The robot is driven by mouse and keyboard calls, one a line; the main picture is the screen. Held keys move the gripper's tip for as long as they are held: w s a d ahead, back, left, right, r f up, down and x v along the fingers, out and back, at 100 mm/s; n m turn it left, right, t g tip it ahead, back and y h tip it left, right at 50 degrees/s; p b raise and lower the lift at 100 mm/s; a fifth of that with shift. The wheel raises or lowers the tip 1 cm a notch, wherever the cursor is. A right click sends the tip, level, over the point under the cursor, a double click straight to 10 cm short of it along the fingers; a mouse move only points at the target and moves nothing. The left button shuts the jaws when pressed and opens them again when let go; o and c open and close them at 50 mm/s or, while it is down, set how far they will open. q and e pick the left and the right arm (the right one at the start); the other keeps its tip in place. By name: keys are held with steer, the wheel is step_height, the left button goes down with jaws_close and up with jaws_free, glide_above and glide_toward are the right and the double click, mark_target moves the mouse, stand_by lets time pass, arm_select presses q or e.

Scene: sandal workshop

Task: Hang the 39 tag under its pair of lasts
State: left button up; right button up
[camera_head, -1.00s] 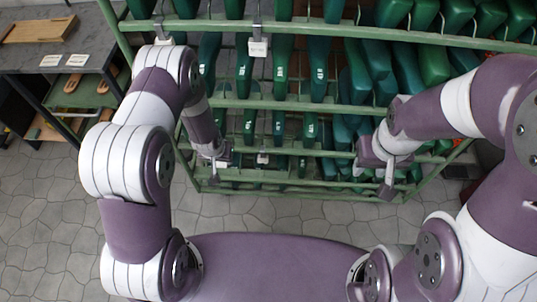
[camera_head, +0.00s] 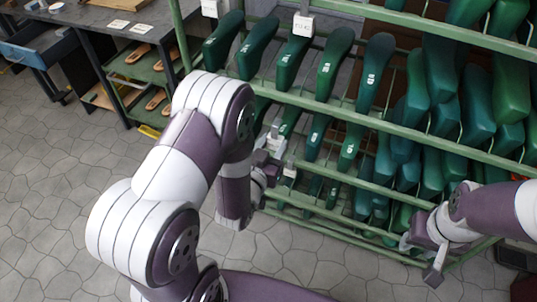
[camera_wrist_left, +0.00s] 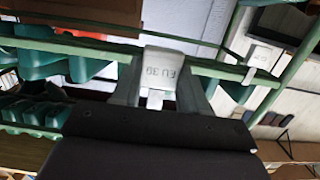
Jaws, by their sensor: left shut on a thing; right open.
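The 39 tag (camera_wrist_left: 160,72) is a white card reading "EU 39", upside down in the left wrist view. My left gripper (camera_wrist_left: 160,90) is shut on it, with the tag close to a green rack rail (camera_wrist_left: 215,68); I cannot tell whether it touches the rail. In the head view my left gripper (camera_head: 274,148) is at the rack's lower left, below the upper row of lasts. Green lasts (camera_head: 330,65) with small white labels stand in rows; the numbers are too small to read. My right gripper (camera_head: 428,248) is open and empty at the rack's lower right.
Other white tags hang on the upper rail (camera_head: 303,25) and at the upper left (camera_head: 209,8). One more tag (camera_wrist_left: 262,55) is on a rail in the left wrist view. A dark workbench (camera_head: 95,15) with sandals below stands left. Tiled floor (camera_head: 60,190) is open.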

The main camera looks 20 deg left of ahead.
arm_select(q)
steer(key=w+f+b, duration=0.1)
steer(key=w+b, duration=0.1)
steer(key=w, duration=1)
steer(key=shift+d, duration=0.2)
steer(key=o, duration=1.1)
